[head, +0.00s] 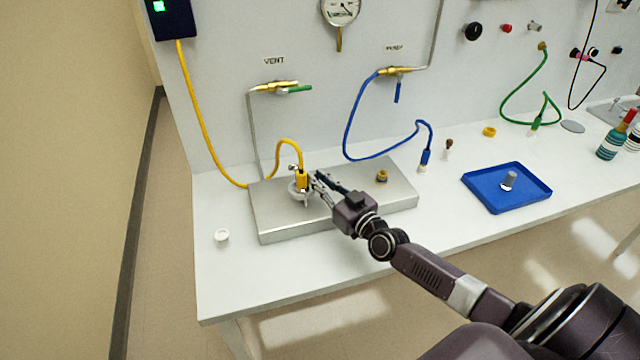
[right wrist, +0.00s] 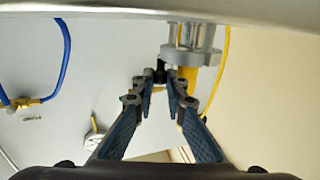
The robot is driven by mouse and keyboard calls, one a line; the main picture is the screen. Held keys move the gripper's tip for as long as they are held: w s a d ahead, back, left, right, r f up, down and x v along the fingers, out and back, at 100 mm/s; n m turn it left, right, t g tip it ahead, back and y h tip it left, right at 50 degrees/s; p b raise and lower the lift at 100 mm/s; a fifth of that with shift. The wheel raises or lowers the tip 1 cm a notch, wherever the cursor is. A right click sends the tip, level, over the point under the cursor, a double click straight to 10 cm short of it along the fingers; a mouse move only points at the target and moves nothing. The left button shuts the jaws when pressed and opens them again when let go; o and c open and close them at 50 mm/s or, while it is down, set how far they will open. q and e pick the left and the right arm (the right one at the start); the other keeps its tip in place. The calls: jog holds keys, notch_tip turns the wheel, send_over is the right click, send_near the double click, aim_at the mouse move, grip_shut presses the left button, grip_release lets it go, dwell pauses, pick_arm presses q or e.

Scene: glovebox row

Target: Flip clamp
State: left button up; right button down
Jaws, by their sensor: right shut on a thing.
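A grey clamp (head: 300,189) sits around the base of a yellow-hosed fitting (head: 302,178) on the left part of a metal block (head: 345,207). My right gripper (head: 314,181) reaches it from the right side. In the right wrist view the grey clamp (right wrist: 203,57) shows large, with the yellow fitting (right wrist: 188,75) beside the fingers. The right fingertips (right wrist: 161,82) are closed together on a small dark part at the clamp's side. The fingers hide most of that part, so its exact position is hard to tell. My left gripper is not in view.
A brass-coloured fitting (head: 382,177) stands on the block's right part. A white cap (head: 222,236) lies at the front left. A blue tray (head: 507,187) holds a small grey piece. A blue hose (head: 347,135) and a yellow hose (head: 198,120) hang from the wall.

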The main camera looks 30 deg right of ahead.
jog(key=shift+r, duration=0.1)
jog(key=c, duration=1.9)
grip_release()
jog(key=shift+c, duration=0.2)
jog(key=shift+s, duration=0.1)
jog(key=shift+s, duration=0.3)
jog(key=s, duration=0.7)
jog(key=shift+d, duration=0.35)
